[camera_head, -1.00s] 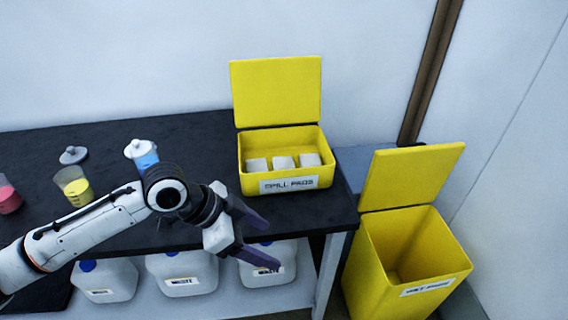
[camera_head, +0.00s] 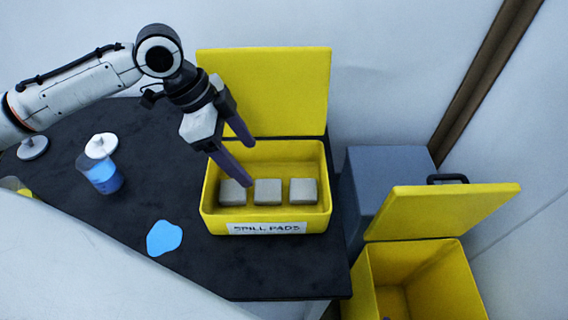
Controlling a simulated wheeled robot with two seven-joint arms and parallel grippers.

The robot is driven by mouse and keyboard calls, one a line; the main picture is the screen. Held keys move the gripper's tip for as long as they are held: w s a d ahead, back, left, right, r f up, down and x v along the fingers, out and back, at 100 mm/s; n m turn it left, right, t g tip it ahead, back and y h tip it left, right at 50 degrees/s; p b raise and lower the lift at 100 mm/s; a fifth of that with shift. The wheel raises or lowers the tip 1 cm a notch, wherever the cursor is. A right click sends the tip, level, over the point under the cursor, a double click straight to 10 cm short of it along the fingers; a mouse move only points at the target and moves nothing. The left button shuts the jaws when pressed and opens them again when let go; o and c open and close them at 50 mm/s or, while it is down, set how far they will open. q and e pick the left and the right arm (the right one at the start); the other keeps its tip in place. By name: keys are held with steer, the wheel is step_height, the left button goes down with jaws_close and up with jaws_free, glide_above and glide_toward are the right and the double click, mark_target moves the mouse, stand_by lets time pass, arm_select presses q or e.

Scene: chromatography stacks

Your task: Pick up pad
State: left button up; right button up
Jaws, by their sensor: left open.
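Three grey square pads lie in a row in the open yellow spill pads box: a left pad (camera_head: 232,193), a middle pad (camera_head: 267,192) and a right pad (camera_head: 303,191). The box (camera_head: 265,229) stands on the black bench with its lid (camera_head: 275,92) raised at the back. My left gripper (camera_head: 249,165) is open and empty. Its two dark purple fingers point down over the left part of the box, above and near the left pad. Whether a fingertip touches that pad I cannot tell.
A beaker of blue liquid (camera_head: 104,178) with a white lid stands at left on the black bench (camera_head: 200,265). A blue puddle (camera_head: 164,238) lies in front of the box. A yellow bin (camera_head: 410,262) with its lid up stands at right, before a grey cabinet (camera_head: 385,170).

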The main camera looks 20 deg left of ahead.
arm_select(q)
glide_above(267, 189)
steer(key=a, duration=0.2)
steer(key=f, duration=0.4)
steer(key=shift+s+a+f, duration=0.2)
steer(key=shift+s, duration=0.2)
arm_select(e)
steer(key=shift+s+f, duration=0.3)
steer(key=shift+s, duration=0.2)
steer(key=shift+s+f, duration=0.3)
steer(key=shift+s, duration=0.2)
arm_select(q)
steer(key=b+x, duration=0.1)
steer(key=x, duration=0.3)
steer(key=shift+s+d+f, duration=0.15)
steer(key=shift+f, duration=0.1)
arm_select(e)
steer(key=shift+w+a, duration=0.1)
steer(key=shift+w, duration=0.1)
arm_select(q)
steer(key=shift+d+f, duration=0.1)
steer(key=shift+f, duration=0.2)
steer(key=c, duration=1.1)
arm_select(e)
steer(key=shift+w+r, duration=0.1)
steer(key=shift+w, duration=0.1)
